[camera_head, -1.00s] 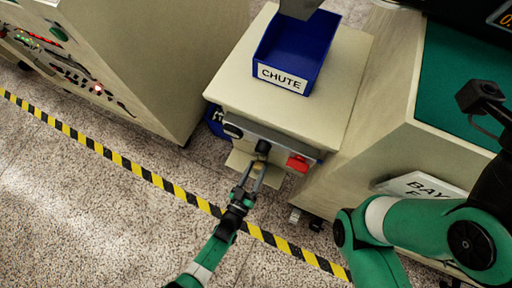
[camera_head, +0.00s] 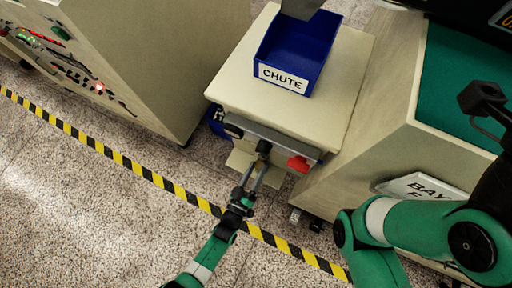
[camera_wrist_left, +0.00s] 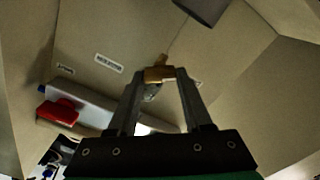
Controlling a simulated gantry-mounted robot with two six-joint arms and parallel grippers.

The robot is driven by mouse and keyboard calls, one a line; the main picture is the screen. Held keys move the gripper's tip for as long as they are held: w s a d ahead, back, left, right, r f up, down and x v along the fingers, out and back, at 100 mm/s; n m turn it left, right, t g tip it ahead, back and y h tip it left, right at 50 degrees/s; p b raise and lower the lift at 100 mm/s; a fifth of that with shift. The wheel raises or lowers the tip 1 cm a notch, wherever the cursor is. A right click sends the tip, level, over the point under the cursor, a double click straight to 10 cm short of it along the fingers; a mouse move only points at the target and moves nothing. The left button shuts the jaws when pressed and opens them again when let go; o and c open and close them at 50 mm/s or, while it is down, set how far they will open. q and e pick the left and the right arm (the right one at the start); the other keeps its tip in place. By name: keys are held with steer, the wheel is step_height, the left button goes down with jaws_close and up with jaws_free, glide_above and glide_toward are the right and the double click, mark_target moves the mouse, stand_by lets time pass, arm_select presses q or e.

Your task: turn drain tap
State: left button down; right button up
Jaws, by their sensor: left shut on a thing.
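In the left wrist view the small brass tap (camera_wrist_left: 158,74) sits between the fingertips of my left gripper (camera_wrist_left: 160,76), against the beige cabinet front. The fingers converge on it from both sides, and the gripper is shut on it. In the head view my left gripper (camera_head: 262,161) reaches up to the front of the cabinet below the chute bin. The tap is too small and too covered there to make out. My right arm (camera_head: 420,235) shows at the right, but its fingers are not visible.
A blue bin marked CHUTE (camera_head: 294,50) stands on the beige cabinet (camera_head: 235,90). A red block (camera_head: 298,163) sits on the cabinet's front rail, close right of the left gripper. A control cabinet (camera_head: 150,60) stands at left. Yellow-black tape (camera_head: 150,178) crosses the open floor.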

arm_select(q)
steer(key=shift+c, duration=1.6)
jaws_free()
steer(key=shift+s, duration=0.1)
steer(key=shift+s+a+p, duration=0.15)
steer(key=shift+s+p, duration=0.15)
steer(key=shift+s, duration=0.05)
steer(key=p+v, duration=0.3)
steer(key=v, duration=0.7)
steer(key=shift+s, duration=0.35)
steer(key=shift+a, duration=0.1)
